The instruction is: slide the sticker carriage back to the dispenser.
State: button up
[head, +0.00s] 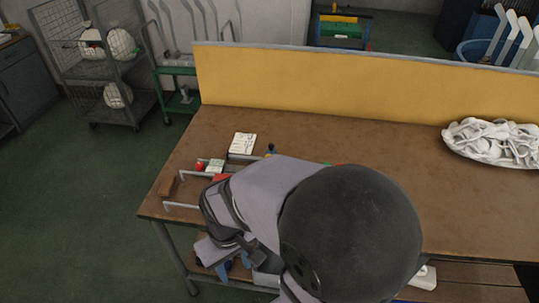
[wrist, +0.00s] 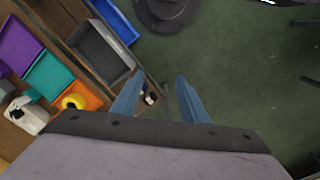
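My gripper (wrist: 160,75) is open in the wrist view, with two blue fingers spread apart and nothing held between them. In the head view my gripper (head: 224,270) hangs low at the table's front edge, partly covered by my arm. A red piece (head: 199,167) and a small pale-and-green piece (head: 214,166) sit at the table's left end, beside a light metal rail (head: 196,174). I cannot tell which piece is the sticker carriage or the dispenser; my arm hides the area to the right.
A white card (head: 242,143) lies on the brown table (head: 350,140). A bowl of white socks (head: 492,142) is at the right. A yellow panel (head: 350,85) closes the back. The wrist view shows a grey bin (wrist: 101,52), a yellow roll (wrist: 74,101) and open green floor.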

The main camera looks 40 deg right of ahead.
aim_at(271, 146)
jog(key=shift+c, duration=0.6)
